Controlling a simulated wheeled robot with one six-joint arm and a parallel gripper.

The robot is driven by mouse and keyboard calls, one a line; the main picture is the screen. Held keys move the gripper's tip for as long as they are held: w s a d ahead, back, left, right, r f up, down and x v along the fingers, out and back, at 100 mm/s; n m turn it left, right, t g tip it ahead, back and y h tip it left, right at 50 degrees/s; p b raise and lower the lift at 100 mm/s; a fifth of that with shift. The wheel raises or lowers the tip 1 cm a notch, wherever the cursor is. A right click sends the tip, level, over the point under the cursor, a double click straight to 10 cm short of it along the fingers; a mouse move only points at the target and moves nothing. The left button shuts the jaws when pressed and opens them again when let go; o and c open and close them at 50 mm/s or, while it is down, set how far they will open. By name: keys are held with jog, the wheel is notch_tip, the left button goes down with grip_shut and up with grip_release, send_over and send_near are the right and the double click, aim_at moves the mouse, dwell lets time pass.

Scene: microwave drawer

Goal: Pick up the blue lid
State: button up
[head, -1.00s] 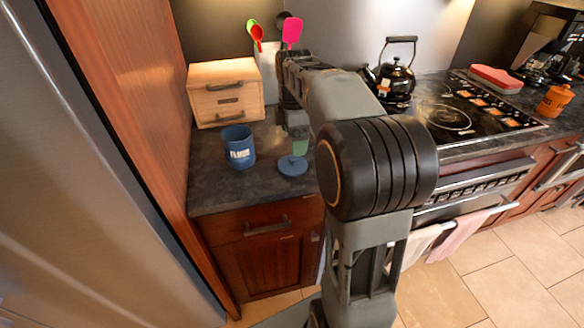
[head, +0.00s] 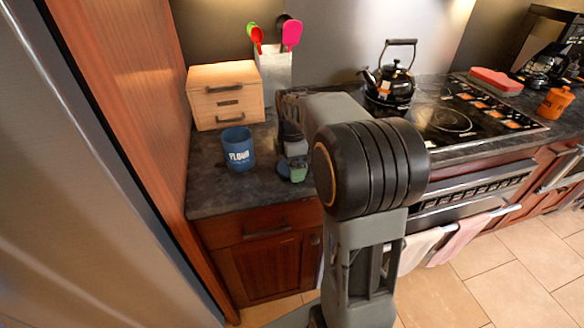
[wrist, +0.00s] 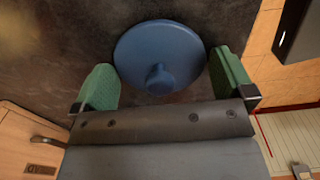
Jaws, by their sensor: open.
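The blue lid (wrist: 160,50) is a round disc with a knob, lying on the dark counter. In the wrist view it lies between and just beyond the green fingertips of my gripper (wrist: 163,85), with the knob towards the palm. The gripper is open and empty. In the head view my gripper (head: 291,172) is low over the counter, right of the blue flour canister (head: 238,148). There only a bit of the lid (head: 283,167) shows; my gripper hides the rest.
A wooden drawer box (head: 226,95) stands behind the canister. A utensil holder (head: 275,68) is at the back. The stove (head: 450,115) with a black kettle (head: 390,82) is to the right. The counter's front edge (head: 250,207) is close.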

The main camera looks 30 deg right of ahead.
jog(key=c, duration=0.6)
